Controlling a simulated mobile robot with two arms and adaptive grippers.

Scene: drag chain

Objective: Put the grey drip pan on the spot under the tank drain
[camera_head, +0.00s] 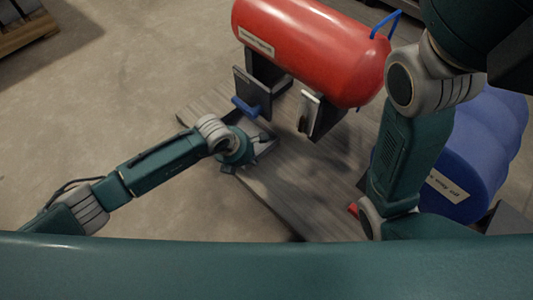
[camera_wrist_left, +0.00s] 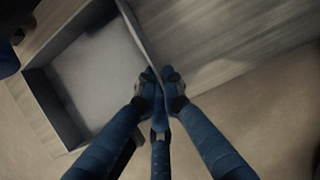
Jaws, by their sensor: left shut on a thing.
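The grey drip pan (camera_wrist_left: 92,72) is a square open tray with dark walls and a paler floor, lying on or just above the grey wood-grain bench top. My left gripper (camera_wrist_left: 160,78) is shut on one of its walls. In the head view the left gripper (camera_head: 258,142) is beside the tank stand and covers part of the pan. The red tank (camera_head: 310,45) lies on dark supports, with a blue drain part (camera_head: 245,107) below its left end. The marked spot cannot be made out. My right arm shows at the right, but its gripper is not in view.
The bench top (camera_head: 290,195) is clear in front of the tank. A tank support (camera_head: 320,117) stands right of the pan. Blue drums (camera_head: 470,160) stand at the right. A small red thing (camera_head: 353,210) is near my right arm. A pallet (camera_head: 25,30) is at the far left.

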